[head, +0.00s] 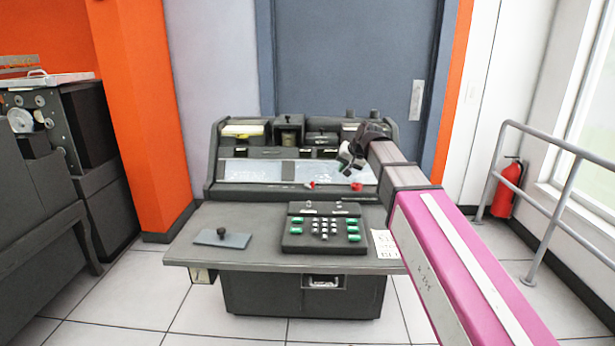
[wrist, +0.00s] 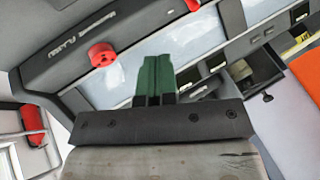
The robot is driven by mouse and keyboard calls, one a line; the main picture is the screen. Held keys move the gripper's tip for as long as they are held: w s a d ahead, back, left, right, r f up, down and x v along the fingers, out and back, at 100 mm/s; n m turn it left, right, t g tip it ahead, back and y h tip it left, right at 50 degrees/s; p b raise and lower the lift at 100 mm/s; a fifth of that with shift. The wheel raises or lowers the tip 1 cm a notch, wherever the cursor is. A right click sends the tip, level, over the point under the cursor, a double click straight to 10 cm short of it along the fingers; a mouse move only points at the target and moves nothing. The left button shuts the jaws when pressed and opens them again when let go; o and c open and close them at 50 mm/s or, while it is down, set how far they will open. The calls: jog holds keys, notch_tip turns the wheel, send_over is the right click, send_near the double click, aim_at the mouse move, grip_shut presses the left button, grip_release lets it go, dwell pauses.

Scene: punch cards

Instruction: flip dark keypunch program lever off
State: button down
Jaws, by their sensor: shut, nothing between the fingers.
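The dark keypunch (head: 246,190) stands ahead, with a desk and a raised back unit. A red knob (head: 356,186) sits on the ledge below its pale card bed, towards the right. A second red knob (head: 310,185) is left of it. In the wrist view one red knob (wrist: 102,55) is close, with unreadable lettering beside it, and another red knob (wrist: 193,4) is at the top edge. I cannot tell which part is the program lever. My gripper (head: 346,164) is shut and empty above the card bed; its green fingers (wrist: 155,76) touch neither knob.
A keyboard (head: 296,240) with green keys and a grey-blue plate (head: 222,239) lie on the desk. A printed sheet (head: 386,244) is beside my arm. Another dark machine (head: 45,210) stands left, a railing (head: 550,180) and fire extinguisher (head: 507,188) right.

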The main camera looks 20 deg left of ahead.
jog(key=shift+w+a, duration=0.2)
jog(key=w+a+f, duration=0.3)
jog(key=a+f, duration=0.5)
jog(key=shift+a, duration=0.4)
